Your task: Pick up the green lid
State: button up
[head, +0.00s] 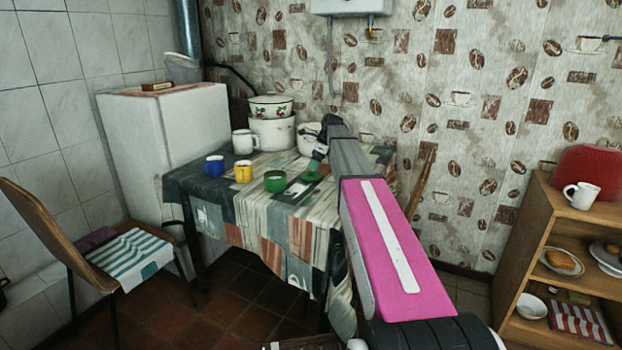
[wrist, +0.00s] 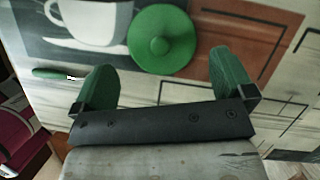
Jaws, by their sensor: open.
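The green lid (wrist: 178,50) is round with a small knob on top. It lies flat on the patterned tablecloth, and it also shows in the head view (head: 312,177). My gripper (wrist: 162,60) is open and empty, with its two green fingers spread apart. In the wrist view the lid is just beyond the fingertips, roughly centred between them. In the head view my gripper (head: 319,153) is above the lid, near the table's right part.
A yellow mug (head: 243,172) and a blue mug (head: 214,166) stand left of the green pot.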

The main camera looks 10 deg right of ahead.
jog(key=x, duration=0.5)
jog(key=shift+d+f, duration=0.1)
jog(key=shift+d, duration=0.15)
jog(key=c, duration=0.5)
jog(key=shift+r, duration=0.2)
notch_tip(320, 180, up, 4)
jog(key=shift+s+a+r, duration=0.1)
jog(key=shift+s+a, duration=0.05)
jog(key=shift+s, duration=0.05)
jog(key=shift+m+t, duration=0.3)
jog(key=shift+m, duration=0.4)
jog(key=shift+s+a+r, duration=1.1)
jog(key=shift+a+r, duration=0.1)
jog(key=shift+a, duration=1.3)
jog(key=shift+s+a+r, duration=1.1)
jog(key=shift+a+r, duration=0.1)
jog(key=shift+a, duration=1.35)
jog(key=shift+s+a+r, duration=1.1)
jog(key=shift+a+r, duration=0.1)
jog(key=shift+a, duration=1.3)
